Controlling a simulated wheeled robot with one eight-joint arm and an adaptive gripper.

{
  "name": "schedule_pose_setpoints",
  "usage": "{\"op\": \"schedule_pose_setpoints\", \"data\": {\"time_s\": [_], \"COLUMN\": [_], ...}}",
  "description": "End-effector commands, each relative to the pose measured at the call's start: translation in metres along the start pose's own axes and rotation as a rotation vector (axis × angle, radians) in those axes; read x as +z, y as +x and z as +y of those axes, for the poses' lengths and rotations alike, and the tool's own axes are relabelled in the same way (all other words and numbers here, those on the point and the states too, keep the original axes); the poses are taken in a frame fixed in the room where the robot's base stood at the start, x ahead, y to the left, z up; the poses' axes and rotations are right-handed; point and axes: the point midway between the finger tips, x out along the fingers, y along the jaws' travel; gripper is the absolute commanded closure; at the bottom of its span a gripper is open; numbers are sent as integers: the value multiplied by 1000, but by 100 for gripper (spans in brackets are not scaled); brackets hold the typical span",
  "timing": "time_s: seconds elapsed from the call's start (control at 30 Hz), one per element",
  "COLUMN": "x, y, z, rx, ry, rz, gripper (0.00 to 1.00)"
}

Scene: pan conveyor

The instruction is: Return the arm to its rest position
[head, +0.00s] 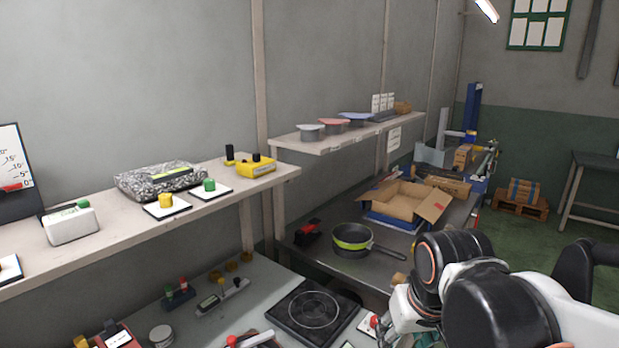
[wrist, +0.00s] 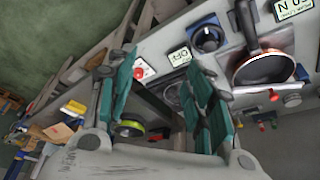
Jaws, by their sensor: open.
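My arm (head: 490,300) is folded at the lower right of the head view; its gripper end cannot be made out there. In the wrist view my gripper (wrist: 158,75) has its two teal-padded fingers spread apart, with nothing held between them. A dark pan with a yellow-green band (head: 352,238) rests on the far grey table, apart from the arm in the head view. It also shows low between the fingers in the wrist view (wrist: 128,128).
A near bench holds a black hot plate (head: 313,312) and several small devices. A shelf (head: 230,193) with instruments runs above it. An open cardboard box (head: 400,199) stands on the far table. Green floor (head: 530,241) is open at the right.

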Motion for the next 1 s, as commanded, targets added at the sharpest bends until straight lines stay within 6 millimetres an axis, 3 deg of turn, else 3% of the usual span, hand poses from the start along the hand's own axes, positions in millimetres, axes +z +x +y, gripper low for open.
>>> {"op": "schedule_pose_setpoints", "data": {"time_s": [0.2,0.4,1.0], "x": [34,56,64], "y": [-21,-29,-31], "z": [18,28,32], "rx": [9,21,27], "ry": [24,39,44], "rz": [133,231,275], "gripper": [52,52,52]}}
